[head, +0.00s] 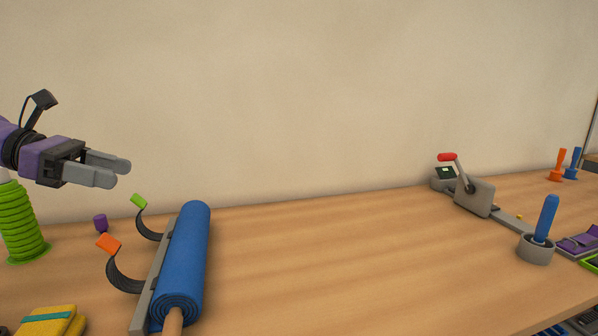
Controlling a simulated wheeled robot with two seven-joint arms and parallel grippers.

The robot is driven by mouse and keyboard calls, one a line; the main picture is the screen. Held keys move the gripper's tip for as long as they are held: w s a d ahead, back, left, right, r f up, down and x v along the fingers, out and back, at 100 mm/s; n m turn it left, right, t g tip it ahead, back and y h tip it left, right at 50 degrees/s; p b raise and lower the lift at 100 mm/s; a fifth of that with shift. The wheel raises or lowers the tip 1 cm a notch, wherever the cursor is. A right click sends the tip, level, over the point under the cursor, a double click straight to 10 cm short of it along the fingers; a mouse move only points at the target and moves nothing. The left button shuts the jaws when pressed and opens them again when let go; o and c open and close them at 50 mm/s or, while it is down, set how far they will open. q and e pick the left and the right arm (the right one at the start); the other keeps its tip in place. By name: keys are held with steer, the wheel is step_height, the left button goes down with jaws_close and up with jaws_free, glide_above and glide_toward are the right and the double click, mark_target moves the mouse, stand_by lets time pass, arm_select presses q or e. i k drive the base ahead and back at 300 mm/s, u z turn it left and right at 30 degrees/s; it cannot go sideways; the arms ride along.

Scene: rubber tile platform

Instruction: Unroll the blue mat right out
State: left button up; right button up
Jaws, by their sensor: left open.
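The blue mat (187,255) is a rolled cylinder lying on the wooden table at the left. Its spiral end faces me, and a wooden rod end (173,322) sticks out of it. A grey bar (153,283) runs along its left side, with two black curved straps, one ending in an orange tab (108,244) and one in a green tab (139,201). My left gripper (122,172) is open and empty, in the air above and left of the mat. My right gripper is not in view.
A green ribbed stack (20,225), a purple cylinder (101,223) and a yellow cloth (51,322) sit at the left. The table right of the mat is clear up to a grey device with a red-handled crank (472,195) and a blue-handled tool in a grey cup (536,248).

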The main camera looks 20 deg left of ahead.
mark_target(177, 304)
steer(key=k, duration=1.5)
